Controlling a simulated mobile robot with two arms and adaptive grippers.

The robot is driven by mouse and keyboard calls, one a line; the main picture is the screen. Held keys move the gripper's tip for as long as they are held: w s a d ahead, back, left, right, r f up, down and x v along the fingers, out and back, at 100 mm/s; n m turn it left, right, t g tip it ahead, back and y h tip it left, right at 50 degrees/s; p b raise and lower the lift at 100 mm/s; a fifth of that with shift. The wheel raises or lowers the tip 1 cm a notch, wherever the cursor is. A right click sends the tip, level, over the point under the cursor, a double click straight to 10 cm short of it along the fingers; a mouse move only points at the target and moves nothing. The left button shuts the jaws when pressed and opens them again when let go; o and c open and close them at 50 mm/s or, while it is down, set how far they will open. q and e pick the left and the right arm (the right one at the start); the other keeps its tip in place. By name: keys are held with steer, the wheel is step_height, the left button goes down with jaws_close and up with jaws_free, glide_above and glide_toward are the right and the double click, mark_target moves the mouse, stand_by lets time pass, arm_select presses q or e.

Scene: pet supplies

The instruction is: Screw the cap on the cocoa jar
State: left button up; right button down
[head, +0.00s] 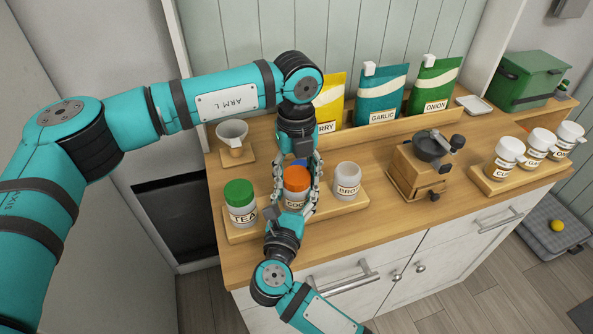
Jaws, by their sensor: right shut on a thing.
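The cocoa jar (296,204) stands on a wooden tray, its label partly hidden by the grippers. An orange cap (297,178) sits on top of its mouth; whether it is threaded cannot be told. My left gripper (297,182) points down from above, with one finger on each side of the cap. Its fingers look spread wider than the cap. My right gripper (289,213) comes from the front and is shut on the cocoa jar below the cap.
A cup (232,131), spice packets (380,96), a grinder (424,167) and several white-capped jars (506,158) stand around.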

arm_select(q)
steer(key=c, duration=0.7)
steer(key=m, duration=0.5)
steer(key=shift+m, duration=0.3)
steer(key=shift+c, duration=0.2)
steer(key=m, duration=0.6)
steer(key=shift+m, duration=0.3)
steer(key=m, duration=0.6)
steer(key=shift+m, duration=0.3)
steer(key=m, duration=0.5)
steer(key=shift+m, duration=0.4)
steer(key=o, duration=1.3)
steer(key=shift+o, duration=0.2)
